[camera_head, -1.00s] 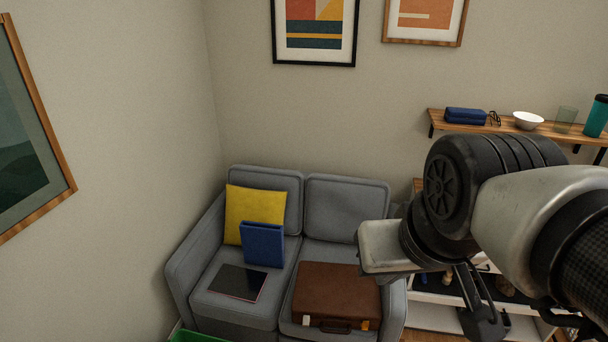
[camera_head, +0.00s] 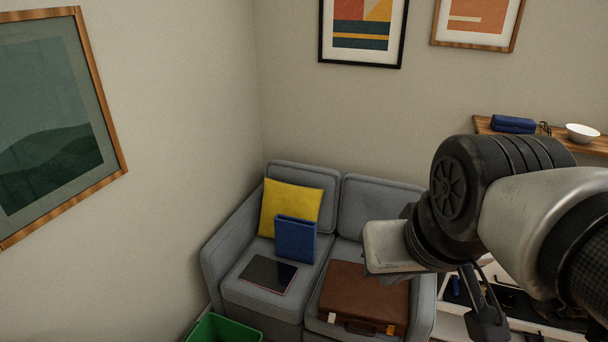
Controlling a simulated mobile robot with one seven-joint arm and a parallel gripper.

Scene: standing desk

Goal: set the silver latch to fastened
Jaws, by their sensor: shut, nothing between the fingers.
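A brown case (camera_head: 362,294) lies flat on the right seat of the grey sofa. On its front side are a small pale, silver-looking latch (camera_head: 332,318) at the left and an orange-yellow one (camera_head: 390,329) at the right, with a dark handle between them. The latch is too small to tell whether it is fastened. My gripper (camera_head: 487,322) is partly in view at the lower right, below my arm, well apart from the case in the picture. It is shut and empty; the arm hides much of it.
The sofa (camera_head: 255,305) also bears a yellow cushion (camera_head: 290,207), a blue binder (camera_head: 295,240) and a dark tablet (camera_head: 267,275). A green bin (camera_head: 225,328) stands at its front left. A wall shelf (camera_head: 490,124) holds a blue case and a white bowl (camera_head: 582,133).

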